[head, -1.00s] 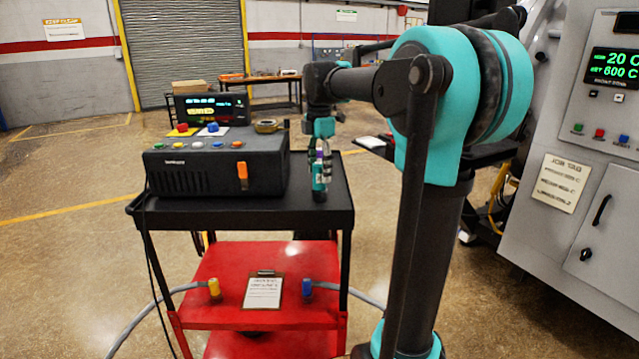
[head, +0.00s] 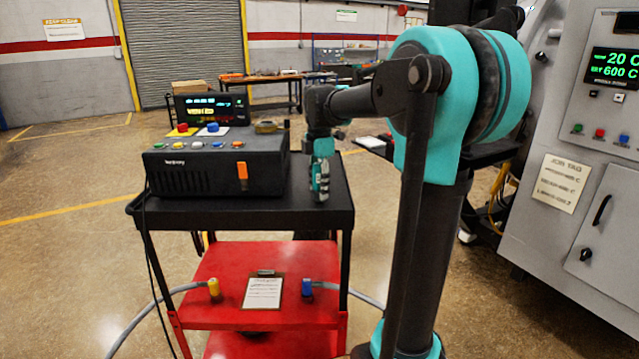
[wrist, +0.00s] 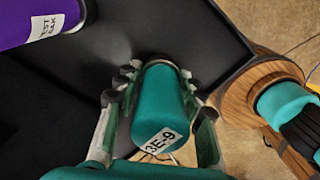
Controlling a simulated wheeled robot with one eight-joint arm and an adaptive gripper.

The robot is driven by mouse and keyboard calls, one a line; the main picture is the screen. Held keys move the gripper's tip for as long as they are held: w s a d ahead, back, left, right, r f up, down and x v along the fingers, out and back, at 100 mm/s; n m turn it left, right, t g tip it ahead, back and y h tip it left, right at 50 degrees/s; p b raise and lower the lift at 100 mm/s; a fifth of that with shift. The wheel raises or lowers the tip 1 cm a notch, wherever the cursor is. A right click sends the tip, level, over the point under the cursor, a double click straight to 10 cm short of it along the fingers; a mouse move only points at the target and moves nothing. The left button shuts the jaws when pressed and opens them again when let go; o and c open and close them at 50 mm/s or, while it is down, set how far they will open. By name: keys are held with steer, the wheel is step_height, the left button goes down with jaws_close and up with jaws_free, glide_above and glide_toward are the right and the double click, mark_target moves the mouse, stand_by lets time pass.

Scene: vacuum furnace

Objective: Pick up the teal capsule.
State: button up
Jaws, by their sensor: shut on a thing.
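The teal capsule (wrist: 162,102), with a white label reading "3E-9", stands between the two fingers of my gripper (wrist: 160,118) in the wrist view. The fingers are shut on it from both sides. In the head view my gripper (head: 320,180) points down at the right end of the black cart top (head: 335,212), and the capsule is mostly hidden by the fingers. I cannot tell whether the capsule touches the cart top.
A purple capsule (wrist: 35,20) with a white label is close by at the upper left of the wrist view. A dark control box (head: 215,170) fills the cart's left side. The grey furnace cabinet (head: 560,200) stands at the right.

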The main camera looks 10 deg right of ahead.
jaws_close()
step_height(320, 180, up, 20)
stand_by(0.5)
